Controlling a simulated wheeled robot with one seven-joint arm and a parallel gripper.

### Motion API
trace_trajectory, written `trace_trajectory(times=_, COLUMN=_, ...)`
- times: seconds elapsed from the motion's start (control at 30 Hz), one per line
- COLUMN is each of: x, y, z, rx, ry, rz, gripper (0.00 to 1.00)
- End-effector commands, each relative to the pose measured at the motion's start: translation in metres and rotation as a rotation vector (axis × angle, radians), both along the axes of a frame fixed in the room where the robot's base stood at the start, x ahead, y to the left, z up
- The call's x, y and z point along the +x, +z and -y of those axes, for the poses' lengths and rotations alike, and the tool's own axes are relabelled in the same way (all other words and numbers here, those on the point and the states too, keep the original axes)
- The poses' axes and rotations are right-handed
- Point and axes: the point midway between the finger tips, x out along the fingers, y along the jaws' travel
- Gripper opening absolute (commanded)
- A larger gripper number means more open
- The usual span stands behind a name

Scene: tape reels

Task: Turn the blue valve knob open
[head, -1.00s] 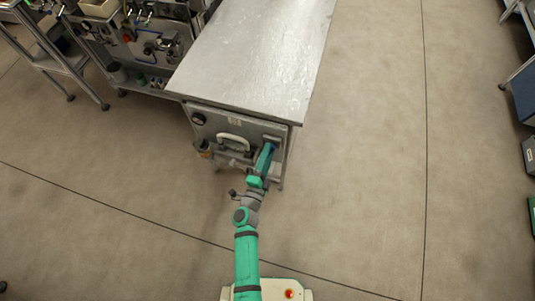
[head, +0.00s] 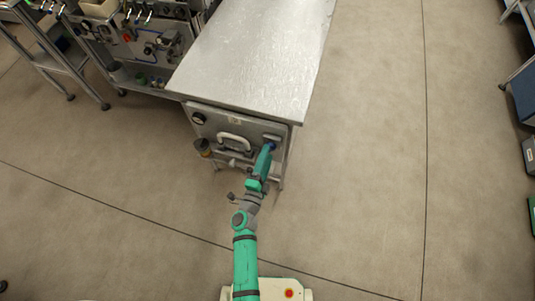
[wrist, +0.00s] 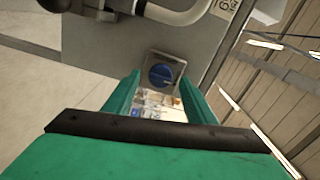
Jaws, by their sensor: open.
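The blue valve knob (wrist: 161,75) is round, with a bar across its face, and sits on a square grey plate on the panel. It shows in the wrist view just beyond and between my fingertips. In the head view the knob (head: 272,146) is a small blue patch at the panel's right side, partly hidden by my gripper. My gripper (wrist: 160,92) is open, with its two green fingers apart and nothing held. In the head view my gripper (head: 267,153) reaches up to the panel just below the knob. I cannot tell whether the fingers touch the knob.
The grey panel (head: 215,122) under the metal table (head: 255,50) carries a white handle (head: 234,139), a dark gauge (head: 198,118) and a dark cylinder with a yellow band (head: 203,147). A shelving bench (head: 140,75) stands at the left.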

Motion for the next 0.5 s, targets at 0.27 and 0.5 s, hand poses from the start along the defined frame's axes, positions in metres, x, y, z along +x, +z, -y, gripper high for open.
trace_trajectory(times=0.27, x=-0.051, y=-0.001, z=-0.014, rx=0.000, ry=0.002, rz=-0.003, gripper=0.51)
trace_trajectory(times=0.5, x=-0.083, y=0.000, z=-0.022, rx=-0.001, ry=0.000, rz=0.000, gripper=0.51)
